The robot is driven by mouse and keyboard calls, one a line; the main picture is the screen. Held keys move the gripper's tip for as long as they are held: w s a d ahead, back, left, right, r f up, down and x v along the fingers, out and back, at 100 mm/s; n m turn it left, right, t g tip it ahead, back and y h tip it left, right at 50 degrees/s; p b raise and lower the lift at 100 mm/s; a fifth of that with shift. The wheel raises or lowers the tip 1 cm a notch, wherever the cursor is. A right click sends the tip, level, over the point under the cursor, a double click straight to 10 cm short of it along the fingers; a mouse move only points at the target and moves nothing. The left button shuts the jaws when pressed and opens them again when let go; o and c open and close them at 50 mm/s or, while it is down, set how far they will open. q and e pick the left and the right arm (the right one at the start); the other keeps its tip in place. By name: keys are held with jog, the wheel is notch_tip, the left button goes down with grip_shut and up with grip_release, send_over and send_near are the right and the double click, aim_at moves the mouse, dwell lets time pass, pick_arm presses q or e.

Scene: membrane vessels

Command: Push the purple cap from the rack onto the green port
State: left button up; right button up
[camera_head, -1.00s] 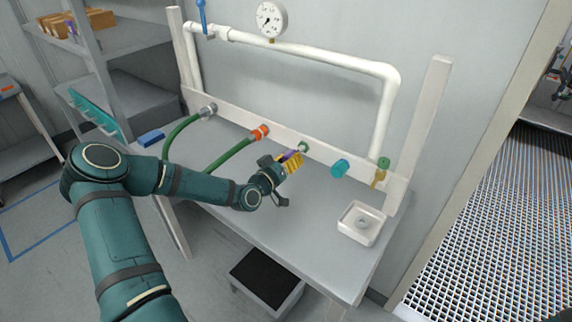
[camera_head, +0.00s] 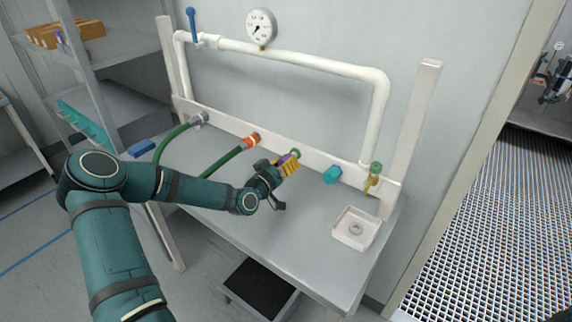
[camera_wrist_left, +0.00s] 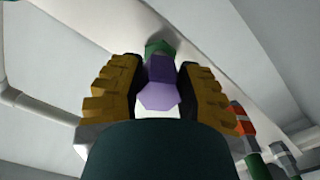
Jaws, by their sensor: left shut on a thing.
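My left gripper (camera_head: 289,161) is shut on the purple cap (camera_head: 285,158), with its yellow ridged fingers on both sides of it. In the left wrist view the purple cap (camera_wrist_left: 160,88) sits between the fingers (camera_wrist_left: 160,76), its hexagonal end towards the camera. The green port (camera_head: 296,152) is on the white rail, just beyond the cap. In the wrist view the green port (camera_wrist_left: 160,48) shows directly behind the cap, in line with it. I cannot tell whether the cap touches the port or sits on it.
An orange-collared port (camera_head: 252,140) with a green hose is left of the gripper. A teal cap (camera_head: 332,175) and a yellow-and-green valve (camera_head: 374,175) are to its right. A white tray (camera_head: 340,236) stands at the table's right. The table's middle front is clear.

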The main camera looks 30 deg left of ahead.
pick_arm(q)
jog(key=shift+w+b, duration=0.45)
jog(key=shift+w, duration=0.7)
jog(key=o, duration=1.1)
jog(key=shift+c, duration=0.2)
jog(key=s, duration=1.2)
jog(key=shift+a, duration=0.4)
